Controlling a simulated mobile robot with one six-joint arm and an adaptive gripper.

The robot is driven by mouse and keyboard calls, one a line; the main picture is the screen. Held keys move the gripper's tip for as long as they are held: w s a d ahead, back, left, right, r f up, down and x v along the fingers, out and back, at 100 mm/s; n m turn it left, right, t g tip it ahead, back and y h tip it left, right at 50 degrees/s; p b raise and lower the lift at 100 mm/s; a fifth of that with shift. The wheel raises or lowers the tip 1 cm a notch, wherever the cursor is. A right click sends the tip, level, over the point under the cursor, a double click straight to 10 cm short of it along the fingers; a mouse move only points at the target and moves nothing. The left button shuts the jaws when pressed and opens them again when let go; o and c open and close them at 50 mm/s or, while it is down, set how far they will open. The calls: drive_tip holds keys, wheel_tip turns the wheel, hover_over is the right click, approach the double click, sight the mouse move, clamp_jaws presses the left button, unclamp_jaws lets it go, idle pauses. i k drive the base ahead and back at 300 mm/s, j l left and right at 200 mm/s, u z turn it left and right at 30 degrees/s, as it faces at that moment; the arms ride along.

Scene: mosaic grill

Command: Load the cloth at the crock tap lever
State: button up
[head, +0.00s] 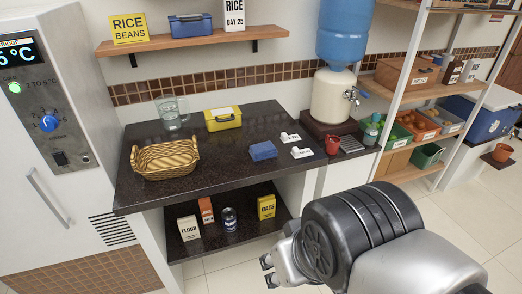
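A small blue block-like item (263,151), which looks like a folded cloth, lies on the dark counter near its front middle. The cream crock (331,97) stands at the counter's right end with a blue water bottle upturned on top. Its metal tap with the lever (352,95) is on the crock's right side. My gripper (269,271) is low in the picture, in front of the counter and well apart from both. Its two fingertips look spread, with nothing between them. My arm hides the floor at lower right.
The counter (225,155) also holds a wicker basket (166,158), a glass jug (172,114), a yellow box (223,118), two white labelled items and a red mug (332,144) beside a drip grille (351,144). A rack with bins (414,125) stands right.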

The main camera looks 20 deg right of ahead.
sight(364, 95)
drive_tip(key=z, duration=1.25)
drive_tip(key=i+j+u, duration=0.15)
drive_tip(key=i, duration=1.75)
